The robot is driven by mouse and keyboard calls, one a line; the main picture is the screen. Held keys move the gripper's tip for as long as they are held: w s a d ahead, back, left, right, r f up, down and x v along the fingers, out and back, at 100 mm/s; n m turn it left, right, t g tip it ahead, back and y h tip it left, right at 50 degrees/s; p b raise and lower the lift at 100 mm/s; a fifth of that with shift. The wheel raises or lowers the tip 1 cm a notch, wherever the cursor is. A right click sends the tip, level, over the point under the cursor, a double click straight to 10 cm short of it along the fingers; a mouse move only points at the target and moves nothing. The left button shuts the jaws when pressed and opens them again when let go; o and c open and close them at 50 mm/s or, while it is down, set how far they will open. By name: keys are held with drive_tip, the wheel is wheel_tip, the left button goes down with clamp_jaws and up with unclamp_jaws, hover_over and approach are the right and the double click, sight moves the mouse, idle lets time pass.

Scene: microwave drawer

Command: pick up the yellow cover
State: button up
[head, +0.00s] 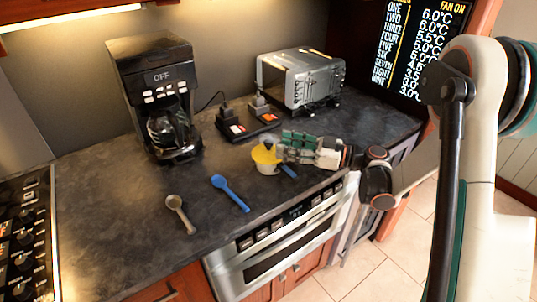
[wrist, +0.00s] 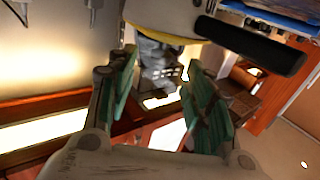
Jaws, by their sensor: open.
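The yellow cover (head: 263,154) sits on top of a small whitish pot (head: 267,168) near the counter's front edge in the head view. My gripper (head: 284,146) is open, with its green fingers just right of the cover and partly overlapping it in this view. Whether they touch cannot be told. In the wrist view, which looks upside down, my gripper (wrist: 160,57) shows its two fingers spread apart. The cover appears there as a yellow band (wrist: 160,37) along the whitish pot (wrist: 165,14), near the fingertips. Most of the cover is hidden there.
A grey spoon (head: 180,212) and a blue spoon (head: 230,192) lie to the left. The dark counter (head: 105,190) has free room at left.

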sight(269, 141)
drive_tip(key=shift+b+x, duration=0.75)
drive_tip(key=shift+x, duration=2.35)
drive_tip(key=c, duration=1)
